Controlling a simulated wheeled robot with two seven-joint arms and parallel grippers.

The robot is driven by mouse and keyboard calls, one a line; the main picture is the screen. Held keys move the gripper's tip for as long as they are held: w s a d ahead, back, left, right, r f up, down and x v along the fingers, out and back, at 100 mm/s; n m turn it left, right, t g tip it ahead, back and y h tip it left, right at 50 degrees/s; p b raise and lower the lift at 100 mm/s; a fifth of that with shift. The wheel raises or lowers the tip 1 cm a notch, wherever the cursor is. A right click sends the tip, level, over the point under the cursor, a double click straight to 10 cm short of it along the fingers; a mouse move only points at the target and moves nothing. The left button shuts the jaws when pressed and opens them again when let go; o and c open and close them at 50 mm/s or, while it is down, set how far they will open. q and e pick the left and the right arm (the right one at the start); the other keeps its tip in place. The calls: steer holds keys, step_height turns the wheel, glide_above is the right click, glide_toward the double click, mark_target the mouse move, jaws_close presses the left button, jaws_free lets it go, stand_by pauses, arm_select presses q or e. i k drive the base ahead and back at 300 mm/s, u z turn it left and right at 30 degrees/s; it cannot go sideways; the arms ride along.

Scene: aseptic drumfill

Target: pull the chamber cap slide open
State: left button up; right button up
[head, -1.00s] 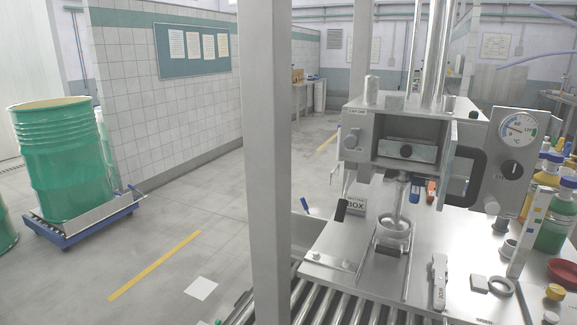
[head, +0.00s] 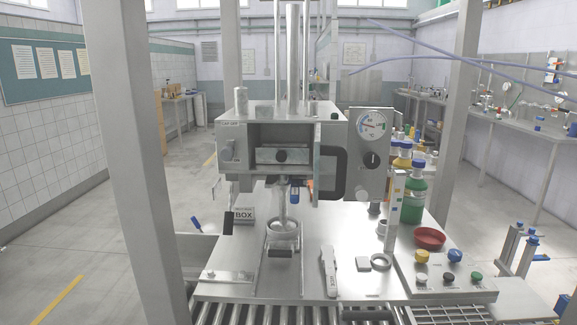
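The steel filling chamber (head: 232,132) stands at the middle of the machine table. Its front is open, and its door with a black loop handle (head: 340,172) stands swung out at the right side. Inside the chamber a metal slide-like block with a round dark knob (head: 281,156) faces me; I take this for the cap slide. It sits within the chamber opening, and its depth is hard to judge. Neither of my grippers shows in the head view.
Below the chamber are a spout and a round fitting (head: 284,228). A gauge panel (head: 371,140), bottles (head: 411,195), a red bowl (head: 429,237) and coloured buttons (head: 455,256) stand at the right. Frame posts (head: 127,140) rise at both sides; rollers run along the front.

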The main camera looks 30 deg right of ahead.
mark_target(268, 153)
steer(key=u, duration=1.05)
steer(key=k, duration=0.95)
steer(key=z, duration=1.65)
steer(key=i, duration=0.5)
steer(key=z, duration=0.45)
steer(key=k, duration=0.6)
steer(key=u, duration=0.45)
steer(key=i, duration=1.45)
steer(key=u, duration=0.7)
